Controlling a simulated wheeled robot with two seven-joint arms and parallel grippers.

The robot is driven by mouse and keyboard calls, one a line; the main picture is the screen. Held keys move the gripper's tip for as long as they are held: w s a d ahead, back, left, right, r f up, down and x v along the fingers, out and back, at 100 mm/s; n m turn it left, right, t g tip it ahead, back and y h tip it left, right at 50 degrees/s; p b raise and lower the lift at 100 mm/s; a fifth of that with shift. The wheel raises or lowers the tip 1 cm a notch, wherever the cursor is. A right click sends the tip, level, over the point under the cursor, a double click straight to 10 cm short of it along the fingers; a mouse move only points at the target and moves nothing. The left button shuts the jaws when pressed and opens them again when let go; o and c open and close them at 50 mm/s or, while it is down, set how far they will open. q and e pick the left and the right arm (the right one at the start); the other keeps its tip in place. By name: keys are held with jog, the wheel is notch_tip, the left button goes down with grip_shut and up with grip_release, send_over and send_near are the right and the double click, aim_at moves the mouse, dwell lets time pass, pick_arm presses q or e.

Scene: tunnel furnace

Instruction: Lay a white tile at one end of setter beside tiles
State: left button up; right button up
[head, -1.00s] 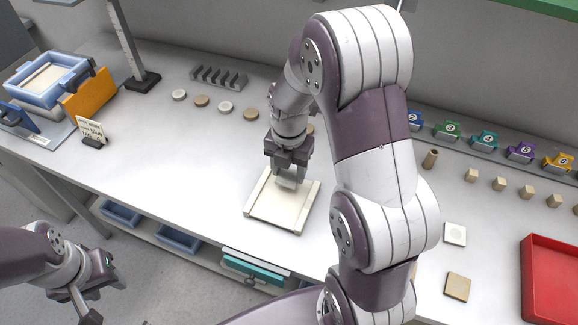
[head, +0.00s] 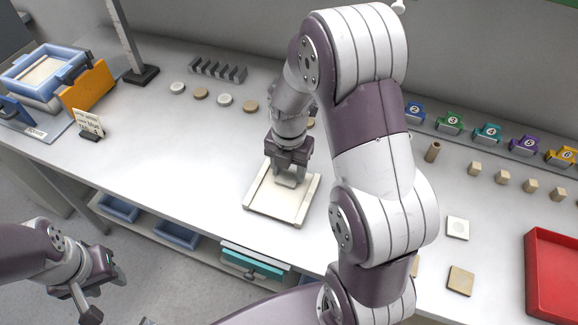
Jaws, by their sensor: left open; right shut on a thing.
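The setter (head: 267,206) is a cream, shallow rectangular plate with raised side rims, lying near the front edge of the bench. My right gripper (head: 287,178) points down over the far part of the setter. It is shut on a white tile (head: 286,181), of which only a small part shows below the fingers. I cannot tell whether the tile touches the setter. A loose white tile (head: 457,228) and a tan tile (head: 461,281) lie on the bench to the right of my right arm. My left gripper (head: 104,291) is open and empty, low at the left, off the bench.
A red tray (head: 552,275) is at the right edge. Several small blocks (head: 502,177) and numbered coloured holders (head: 487,134) line the back right. Several round discs (head: 224,100) and a grey rack (head: 217,71) lie at the back. A blue tray (head: 44,73) stands at the far left.

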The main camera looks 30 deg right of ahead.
jog(key=o, duration=1.1)
notch_tip(320, 180, up, 12)
jog(key=shift+r+p, duration=0.25)
jog(key=shift+p, duration=0.4)
